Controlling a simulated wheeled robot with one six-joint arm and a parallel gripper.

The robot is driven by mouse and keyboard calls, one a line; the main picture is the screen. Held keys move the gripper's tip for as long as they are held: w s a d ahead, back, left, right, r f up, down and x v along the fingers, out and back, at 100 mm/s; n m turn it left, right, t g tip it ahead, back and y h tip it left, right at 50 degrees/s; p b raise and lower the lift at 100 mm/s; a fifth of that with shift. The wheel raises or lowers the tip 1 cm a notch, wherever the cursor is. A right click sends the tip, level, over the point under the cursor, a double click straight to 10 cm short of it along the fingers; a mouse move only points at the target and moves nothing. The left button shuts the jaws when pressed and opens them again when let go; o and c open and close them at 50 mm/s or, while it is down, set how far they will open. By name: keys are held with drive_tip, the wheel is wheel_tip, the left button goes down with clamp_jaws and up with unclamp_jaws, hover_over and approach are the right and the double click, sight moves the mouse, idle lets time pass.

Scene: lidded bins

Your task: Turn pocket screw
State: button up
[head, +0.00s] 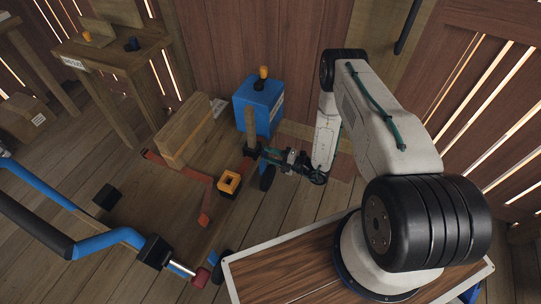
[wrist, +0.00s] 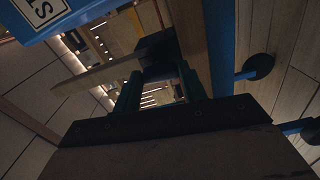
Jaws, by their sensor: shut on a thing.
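My gripper (head: 272,156) is low at the front of a blue box (head: 258,104), beside an upright wooden post (head: 250,128). A small dark block (head: 250,151) sits at the post's foot, at the gripper's tip. In the wrist view my gripper (wrist: 160,92) has its dark fingers on either side of a dark block (wrist: 156,48); it is shut on this block. A wooden strip (wrist: 95,76) crosses close by. The blue box (wrist: 60,15) also shows in the wrist view, with a white label. I cannot make out a screw; the fingers and shadow hide the contact.
An orange square piece (head: 229,184) lies near my gripper. Blue and black bars (head: 105,240) fill the lower left. A wooden table (head: 110,55) stands at upper left.

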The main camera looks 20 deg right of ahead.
drive_tip(key=shift+m, duration=1.2)
drive_tip(key=o, duration=1)
drive_tip(key=shift+v, duration=3.9)
